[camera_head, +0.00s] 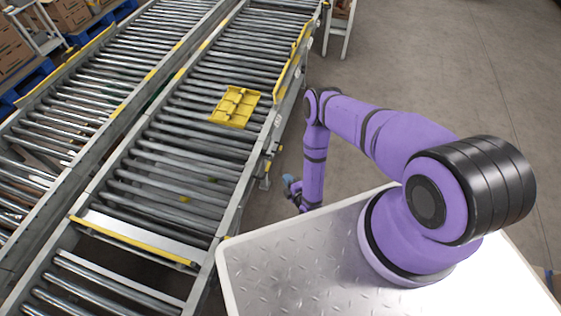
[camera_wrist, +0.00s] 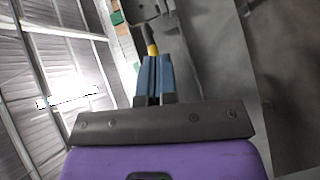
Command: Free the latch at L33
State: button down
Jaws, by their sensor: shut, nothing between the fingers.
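My gripper (camera_head: 288,180) hangs low beside the right side of the near conveyor in the head view. In the wrist view its blue fingers (camera_wrist: 153,62) are together, with nothing seen between them. A small lever-like part with a yellow end (camera_wrist: 152,49) and a dark stem lies just beyond the fingertips. It may be the latch; I cannot tell whether the fingers touch it. A grey metal bracket (camera_wrist: 147,10) is above it at the picture's top. No label L33 is readable in either view.
The roller conveyor's side rail (camera_head: 236,197) runs along the left of my arm. A yellow plate (camera_head: 234,107) lies on its rollers. A second conveyor (camera_head: 95,75) runs parallel farther left. Boxes on blue pallets (camera_head: 22,85) stand beyond. The floor (camera_head: 430,60) at right is clear.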

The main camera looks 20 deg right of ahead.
jog(key=d+x, duration=0.2)
jog(key=x, duration=1.1)
jog(key=shift+d+f, duration=0.15)
jog(key=shift+d, duration=0.25)
jog(key=shift+w, duration=0.15)
jog(key=shift+w+d, duration=0.6)
jog(key=shift+w, duration=0.25)
jog(key=shift+w+d, duration=0.65)
jog(key=shift+w, duration=0.2)
